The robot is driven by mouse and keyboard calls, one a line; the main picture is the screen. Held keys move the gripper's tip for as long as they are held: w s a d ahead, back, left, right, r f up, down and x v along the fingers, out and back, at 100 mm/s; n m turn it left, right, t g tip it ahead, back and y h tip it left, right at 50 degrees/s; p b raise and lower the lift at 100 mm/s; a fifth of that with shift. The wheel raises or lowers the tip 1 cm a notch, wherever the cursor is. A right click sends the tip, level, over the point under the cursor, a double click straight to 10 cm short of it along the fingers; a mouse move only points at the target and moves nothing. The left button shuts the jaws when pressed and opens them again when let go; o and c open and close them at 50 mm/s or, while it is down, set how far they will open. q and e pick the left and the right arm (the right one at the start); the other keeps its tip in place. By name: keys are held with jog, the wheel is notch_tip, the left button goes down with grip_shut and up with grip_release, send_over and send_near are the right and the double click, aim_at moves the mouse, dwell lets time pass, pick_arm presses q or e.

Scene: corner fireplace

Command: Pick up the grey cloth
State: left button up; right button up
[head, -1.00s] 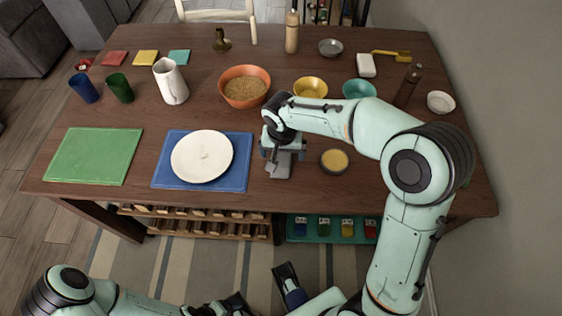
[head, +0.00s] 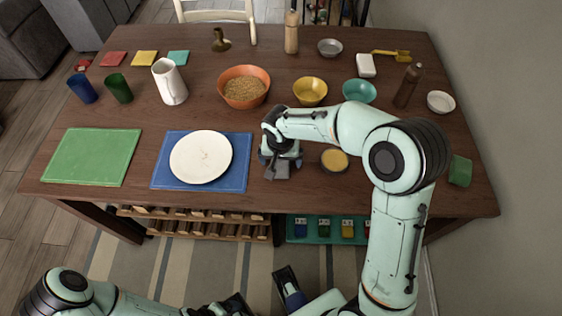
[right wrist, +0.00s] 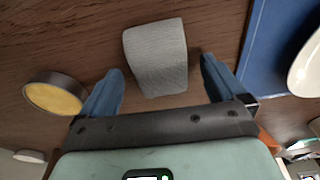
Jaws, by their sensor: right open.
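The grey cloth (head: 277,172) lies on the wooden table, just right of the blue placemat, partly hidden by my right gripper in the head view. In the right wrist view the cloth (right wrist: 156,55) shows as a pale ribbed piece with a bent shape. My right gripper (head: 280,160) is low over it, pointing down. In the right wrist view its blue fingers (right wrist: 162,70) are spread wide, one on each side of the cloth's near end, with gaps between. My left arm is low at the bottom of the head view; its jaws are unclear.
A blue placemat (head: 160,180) with a white plate (head: 201,157) lies left of the cloth. A round yellow-topped dish (head: 335,160) stands close on the right. Bowls (head: 310,91) stand behind. The table's front edge is close.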

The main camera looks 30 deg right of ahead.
jog(key=shift+f, duration=0.2)
jog(key=shift+c, duration=0.3)
jog(key=c, duration=1.1)
jog(key=shift+o, duration=0.2)
jog(key=shift+r, duration=0.1)
jog(key=shift+r, duration=0.35)
notch_tip(320, 180, up, 20)
jog(key=p, duration=0.3)
jog(key=shift+f, duration=0.15)
jog(key=shift+o, duration=0.4)
